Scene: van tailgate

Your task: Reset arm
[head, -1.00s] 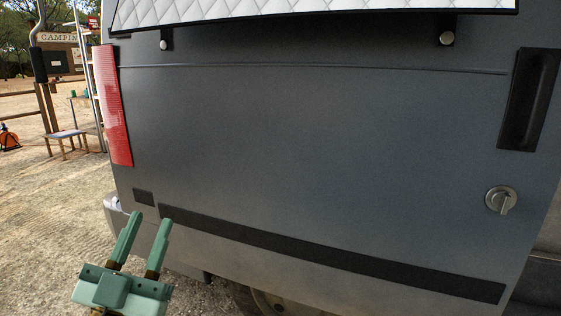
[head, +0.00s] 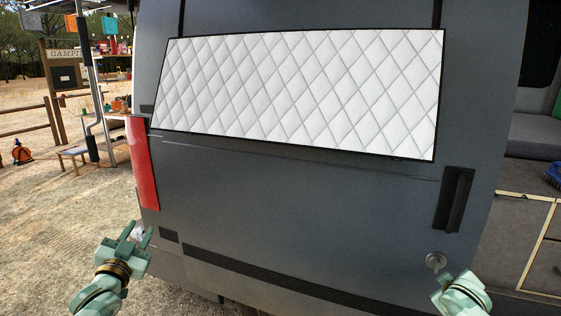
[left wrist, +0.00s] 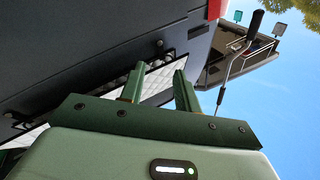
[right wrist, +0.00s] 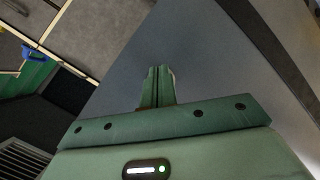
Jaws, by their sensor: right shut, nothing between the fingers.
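My left gripper (head: 138,234) is at the lower left in the head view, in front of the van's lower left corner. Its two green fingers stand apart with nothing between them, as the left wrist view (left wrist: 158,84) also shows. My right gripper (head: 462,292) is at the lower right edge of the head view, below the round lock; its fingertips are not clear there. In the right wrist view (right wrist: 157,86) its fingers are together and empty, with grey van panel beyond.
The grey van tailgate (head: 300,200) fills the middle, with a white quilted panel (head: 300,90), black handle (head: 455,198), round lock (head: 436,261) and red lamp (head: 142,165). A blue brush (head: 554,175) lies at the right. Open gravel (head: 60,220) is at the left.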

